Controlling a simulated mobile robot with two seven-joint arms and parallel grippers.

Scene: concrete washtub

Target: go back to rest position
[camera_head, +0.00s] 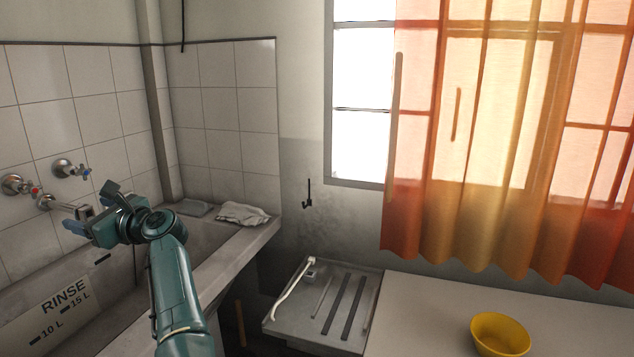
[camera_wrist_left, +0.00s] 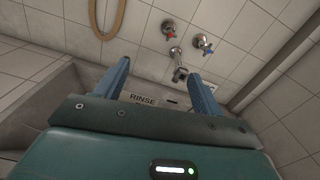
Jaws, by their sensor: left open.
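My left gripper (camera_head: 92,208) is at the left of the head view, raised over the concrete washtub (camera_head: 215,268) near the wall taps. Its blue fingers stand apart with nothing between them, and the left wrist view shows the same open gripper (camera_wrist_left: 160,88). My teal left arm reaches up from the bottom of the head view. My right gripper is in neither view.
The taps (camera_head: 62,168) and spout (camera_head: 72,208) are on the tiled wall close to the left gripper. A folded cloth (camera_head: 242,213) lies on the tub's far ledge. A yellow bowl (camera_head: 500,334) stands on the pale counter (camera_head: 425,310) at right. A brown hose (camera_wrist_left: 108,25) hangs on the wall.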

